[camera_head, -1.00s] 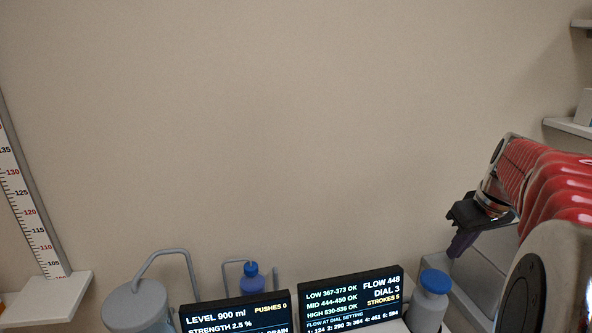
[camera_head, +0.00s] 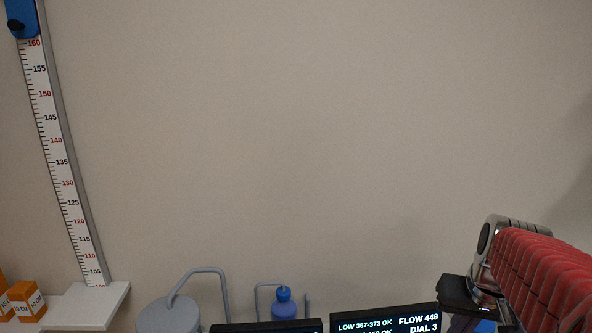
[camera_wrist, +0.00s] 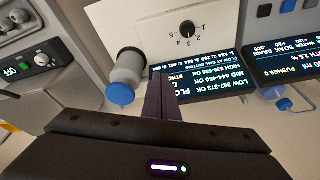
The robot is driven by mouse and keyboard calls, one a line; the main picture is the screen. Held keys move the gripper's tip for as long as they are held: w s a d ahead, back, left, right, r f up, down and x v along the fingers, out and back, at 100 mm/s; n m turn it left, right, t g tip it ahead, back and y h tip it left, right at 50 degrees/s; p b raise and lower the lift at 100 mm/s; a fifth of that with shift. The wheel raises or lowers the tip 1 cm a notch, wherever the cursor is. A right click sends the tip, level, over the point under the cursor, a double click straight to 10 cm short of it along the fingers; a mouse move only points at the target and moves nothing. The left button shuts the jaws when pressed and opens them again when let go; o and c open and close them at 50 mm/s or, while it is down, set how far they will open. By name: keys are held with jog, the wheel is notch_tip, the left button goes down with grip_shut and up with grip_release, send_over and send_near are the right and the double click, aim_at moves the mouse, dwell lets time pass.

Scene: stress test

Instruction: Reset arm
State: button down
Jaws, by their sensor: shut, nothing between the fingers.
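My arm comes in from the lower right of the head view, with its red ribbed sleeve. The mount of my gripper shows there at the bottom right, and its fingertips are out of that view. In the wrist view, the two dark purple fingers of my gripper (camera_wrist: 161,97) are together, with nothing between them. They show in front of a display reading "FLOW" (camera_wrist: 205,80). That display also shows at the bottom of the head view (camera_head: 385,318). I cannot tell how far the fingers are from it.
A grey bottle with a blue cap (camera_wrist: 121,93) is left of the fingers in the wrist view. A dial (camera_wrist: 187,29) is above the display. A height scale (camera_head: 62,150), orange boxes (camera_head: 27,300) and a grey canister (camera_head: 168,315) show in the head view. The wall above is clear.

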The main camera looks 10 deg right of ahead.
jog(key=s+a+n+t, duration=0.1)
jog(key=s+a+n, duration=0.1)
jog(key=a, duration=0.8)
jog(key=s+a+n+t+y, duration=0.1)
jog(key=s+a+n, duration=0.2)
jog(key=a, duration=0.8)
jog(key=shift+s+r+t, duration=0.2)
jog(key=shift+s+t, duration=0.1)
jog(key=shift+s, duration=0.2)
